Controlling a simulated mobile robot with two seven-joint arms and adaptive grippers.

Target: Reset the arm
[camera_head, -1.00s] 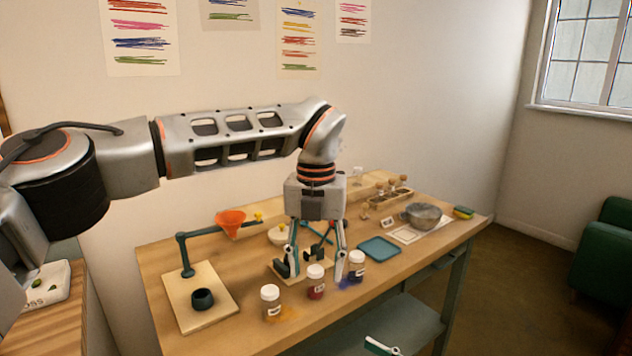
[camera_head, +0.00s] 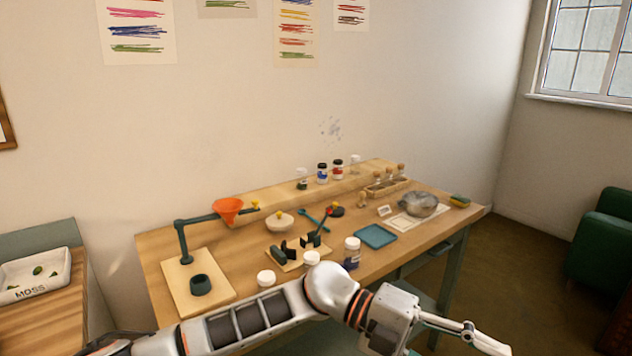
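My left arm comes in from the lower left and lies low across the front of the work table (camera_head: 215,345). Its gripper (camera_head: 490,343) is past the table's front right, pointing right and down. One pale finger shows clearly; whether the fingers are apart I cannot tell. No object is seen in it. My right gripper is not in view. White-lidded jars stand along the table's front: one (camera_head: 352,254) shows well, and two more lids (camera_head: 312,258), (camera_head: 266,278) show above my arm, which hides their bodies.
A moss tray (camera_head: 36,275) is at left. A green armchair (camera_head: 605,245) is at right.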

